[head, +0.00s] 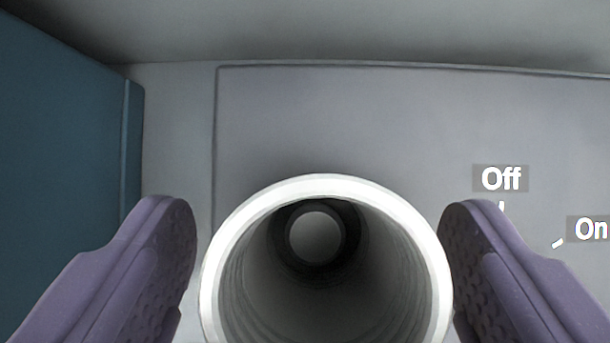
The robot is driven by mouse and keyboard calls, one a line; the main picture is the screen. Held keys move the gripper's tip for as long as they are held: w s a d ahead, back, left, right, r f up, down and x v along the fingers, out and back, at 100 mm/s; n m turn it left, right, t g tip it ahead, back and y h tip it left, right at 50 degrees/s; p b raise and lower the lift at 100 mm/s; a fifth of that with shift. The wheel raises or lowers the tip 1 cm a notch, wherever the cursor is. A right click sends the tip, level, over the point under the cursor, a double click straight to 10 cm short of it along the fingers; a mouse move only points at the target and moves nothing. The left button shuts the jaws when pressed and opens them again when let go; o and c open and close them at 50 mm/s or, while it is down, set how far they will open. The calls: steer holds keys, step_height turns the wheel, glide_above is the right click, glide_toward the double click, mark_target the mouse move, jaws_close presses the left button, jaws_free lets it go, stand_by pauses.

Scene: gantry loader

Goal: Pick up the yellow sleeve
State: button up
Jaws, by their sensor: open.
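My gripper (316,220) has two purple fingers, one at the left and one at the right of the view, spread apart. Between them is a hollow round sleeve (318,188) with a pale rim, seen end-on so that I look down its bore. It looks white to grey; nothing yellow shows. The rim comes very close to both fingers, and I cannot tell whether they touch it. A smaller, light round opening or disc shows deep inside the bore. The lower part of the sleeve is cut off by the bottom edge.
A grey panel (350,120) lies behind the sleeve, with an "Off" label (501,179) and an "On" label (590,229) at the right. A teal block (60,150) stands at the left. The panel above the sleeve is bare.

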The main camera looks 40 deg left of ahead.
steer(key=shift+w+f, duration=0.35)
steer(key=shift+f, duration=0.2)
steer(key=shift+r, duration=0.15)
steer(key=c, duration=1.5)
steer(key=shift+o, duration=0.2)
step_height(320, 180, up, 28)
steer(key=p, duration=1.2)
steer(key=shift+r, duration=0.1)
step_height(320, 180, up, 4)
steer(key=p, duration=0.4)
steer(key=shift+r, duration=0.2)
